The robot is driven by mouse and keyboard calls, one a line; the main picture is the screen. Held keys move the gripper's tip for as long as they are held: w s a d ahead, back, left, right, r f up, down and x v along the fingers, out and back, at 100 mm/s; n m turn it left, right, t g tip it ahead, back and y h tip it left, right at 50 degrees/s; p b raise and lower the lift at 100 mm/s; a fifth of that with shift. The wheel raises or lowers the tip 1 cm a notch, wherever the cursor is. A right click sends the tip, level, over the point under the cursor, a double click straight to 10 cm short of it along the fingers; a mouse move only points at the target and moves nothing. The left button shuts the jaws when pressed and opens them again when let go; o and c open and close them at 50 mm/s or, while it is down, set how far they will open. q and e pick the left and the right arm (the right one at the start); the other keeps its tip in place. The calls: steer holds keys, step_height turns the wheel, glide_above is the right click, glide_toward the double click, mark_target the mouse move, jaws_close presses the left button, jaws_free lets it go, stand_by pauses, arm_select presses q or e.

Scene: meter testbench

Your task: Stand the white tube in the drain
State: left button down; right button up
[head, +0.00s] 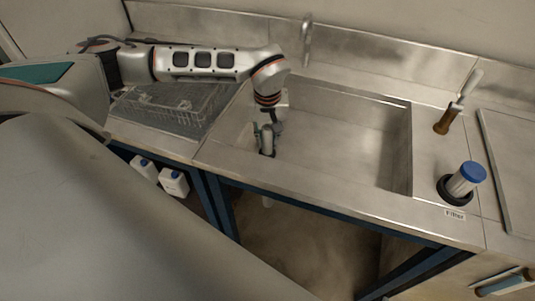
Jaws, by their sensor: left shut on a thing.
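The white tube (267,142) is upright near the left front corner of the sink basin. My left gripper (268,131) points down from above and is shut on the tube's upper part. A dark ring at the tube's foot (267,154) looks like the drain. The tube's lower end meets this ring, but I cannot tell how deep it sits. My right gripper is not in view.
The sink basin (350,135) is otherwise empty, with a faucet (307,35) behind it. A wire rack (172,106) is left. White jugs (174,184) are below the counter.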

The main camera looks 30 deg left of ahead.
mark_target(267, 129)
arm_select(q)
steer(key=shift+f, duration=3.35)
steer(key=shift+f, duration=0.2)
steer(key=c, duration=1.8)
jaws_free()
steer(key=r, duration=0.8)
steer(key=s+r, duration=0.1)
steer(key=r, duration=0.3)
steer(key=shift+s+d+r, duration=0.1)
steer(key=shift+d+r, duration=0.05)
steer(key=shift+d, duration=0.25)
